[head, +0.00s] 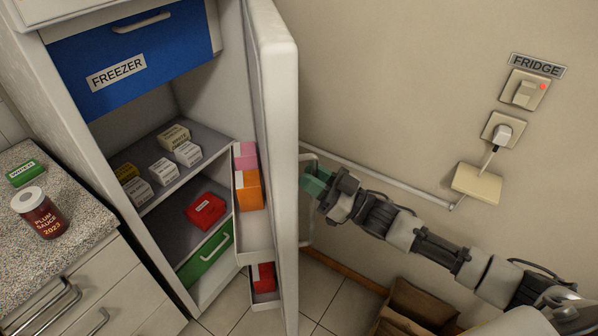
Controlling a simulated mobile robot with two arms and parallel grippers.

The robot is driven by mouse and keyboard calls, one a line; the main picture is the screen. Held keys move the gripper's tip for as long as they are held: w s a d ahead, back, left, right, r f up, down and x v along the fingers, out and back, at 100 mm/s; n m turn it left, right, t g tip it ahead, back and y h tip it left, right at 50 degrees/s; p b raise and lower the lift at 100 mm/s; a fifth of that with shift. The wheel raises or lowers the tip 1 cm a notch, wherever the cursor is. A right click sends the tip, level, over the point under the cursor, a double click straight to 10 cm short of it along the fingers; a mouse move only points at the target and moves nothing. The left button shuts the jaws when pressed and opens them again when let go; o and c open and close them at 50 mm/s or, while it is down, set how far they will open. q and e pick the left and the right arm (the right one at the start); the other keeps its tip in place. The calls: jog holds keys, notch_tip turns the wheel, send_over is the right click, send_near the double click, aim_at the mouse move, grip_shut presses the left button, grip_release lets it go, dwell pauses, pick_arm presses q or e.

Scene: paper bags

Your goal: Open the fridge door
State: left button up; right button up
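The white fridge door (283,120) stands wide open, swung out to the right and seen nearly edge-on. The fridge interior (218,98) is exposed on the left. A pale handle (306,240) shows on the door's outer side. My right gripper (314,182), with green fingertips, is at that handle, right of the door. It overlaps the handle in the picture; whether its fingers are closed around the bar is too small to tell. My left gripper is not in view.
The fridge holds small boxes on its shelf (205,162) and a blue freezer flap (140,55). A jar (40,212) stands on the counter (85,205) at left. A paper bag (415,308) stands on the floor. A wall with sockets (502,132) is behind my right arm.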

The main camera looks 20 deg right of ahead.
jog(key=shift+a+m+t+h+p, duration=0.3)
jog(key=shift+a+t+h, duration=0.1)
jog(key=shift+a, duration=0.7)
